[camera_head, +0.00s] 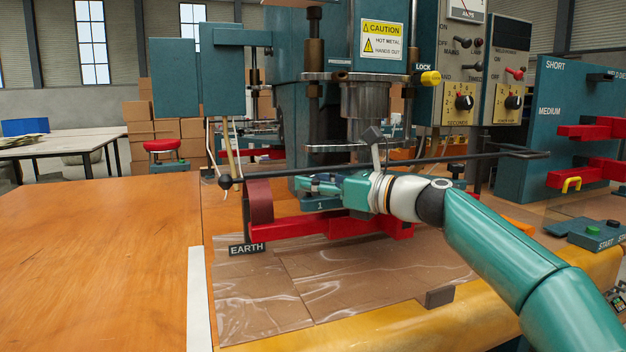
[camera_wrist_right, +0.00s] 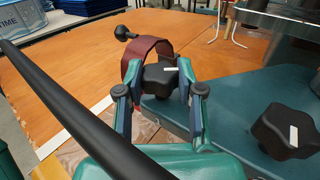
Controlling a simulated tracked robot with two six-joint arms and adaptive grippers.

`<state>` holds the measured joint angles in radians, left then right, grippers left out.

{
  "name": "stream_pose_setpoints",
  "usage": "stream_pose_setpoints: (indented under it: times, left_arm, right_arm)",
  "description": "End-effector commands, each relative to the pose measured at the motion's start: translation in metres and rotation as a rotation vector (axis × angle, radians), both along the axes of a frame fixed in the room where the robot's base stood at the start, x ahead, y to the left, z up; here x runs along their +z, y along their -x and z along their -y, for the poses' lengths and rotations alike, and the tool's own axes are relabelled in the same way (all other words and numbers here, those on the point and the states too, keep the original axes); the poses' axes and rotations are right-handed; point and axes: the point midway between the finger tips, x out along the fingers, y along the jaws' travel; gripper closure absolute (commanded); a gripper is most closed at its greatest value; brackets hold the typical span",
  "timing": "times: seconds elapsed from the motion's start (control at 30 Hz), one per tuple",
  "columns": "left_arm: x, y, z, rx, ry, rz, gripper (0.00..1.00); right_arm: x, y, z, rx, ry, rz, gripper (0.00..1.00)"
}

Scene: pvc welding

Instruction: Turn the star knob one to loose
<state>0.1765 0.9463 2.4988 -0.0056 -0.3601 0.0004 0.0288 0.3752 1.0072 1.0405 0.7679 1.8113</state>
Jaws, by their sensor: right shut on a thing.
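A black star knob (camera_wrist_right: 160,76) with a white mark sits between the fingertips of my right gripper (camera_wrist_right: 158,92) in the right wrist view. The fingers touch it from both sides and are shut on it. A second black star knob (camera_wrist_right: 287,130), also with a white mark, stands apart at the right. In the head view my right gripper (camera_head: 318,186) reaches left over a teal block marked 1 (camera_head: 322,202); the held knob is not clearly visible there. My left gripper is not in view.
A long black bar (camera_head: 420,160) with a ball end crosses above my right gripper, and passes close by in the wrist view. A dark red curved part (camera_wrist_right: 147,58) stands just behind the held knob. A red bar (camera_head: 300,226) lies below. The wooden tabletop (camera_head: 100,250) at left is clear.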

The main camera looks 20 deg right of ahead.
Motion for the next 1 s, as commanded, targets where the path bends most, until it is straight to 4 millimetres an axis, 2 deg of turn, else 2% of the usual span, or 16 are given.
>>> stream_pose_setpoints:
  times: [0.27, 0.3, 0.43, 0.47, 0.8, 1.0]
  left_arm:
    - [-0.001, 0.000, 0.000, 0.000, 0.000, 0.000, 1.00]
    - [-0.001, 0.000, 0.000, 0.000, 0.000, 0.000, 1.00]
    - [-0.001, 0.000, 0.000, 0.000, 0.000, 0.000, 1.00]
    - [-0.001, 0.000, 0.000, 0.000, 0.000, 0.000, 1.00]
    - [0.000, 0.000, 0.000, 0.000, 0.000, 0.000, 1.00]
    - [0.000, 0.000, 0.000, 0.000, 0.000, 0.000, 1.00]
  right_arm:
    - [-0.002, 0.000, 0.000, 0.001, 0.002, -0.004, 0.98]
    - [-0.002, 0.000, 0.000, 0.001, 0.002, -0.004, 0.62]
    - [-0.002, 0.000, 0.000, 0.000, 0.001, -0.003, 0.40]
    - [-0.002, 0.000, 0.000, 0.000, 0.001, -0.003, 0.38]
    - [0.000, 0.001, 0.001, 0.000, 0.000, -0.001, 0.38]
    - [0.000, 0.017, 0.014, -0.003, 0.000, -0.001, 0.38]
